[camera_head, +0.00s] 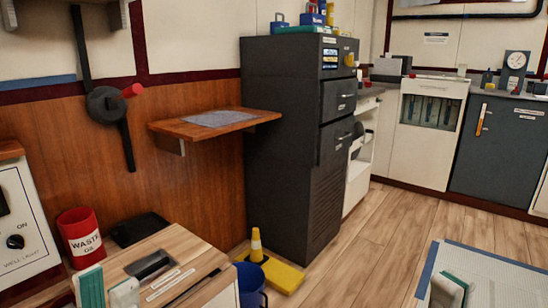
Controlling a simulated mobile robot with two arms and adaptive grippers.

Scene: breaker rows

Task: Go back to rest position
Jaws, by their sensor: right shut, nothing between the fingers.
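My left gripper (107,290) shows at the bottom left edge, in front of the wooden counter. Its two pale fingers with green pads stand apart, with nothing seen between them. My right gripper (447,290) shows at the bottom right edge, in front of a blue-edged light mat or panel. Its fingers are together and empty. Both arms are mostly out of the picture below.
A wall shelf (171,128) juts out near a dark cabinet (275,140). Floor (375,240) is clear centre-right.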

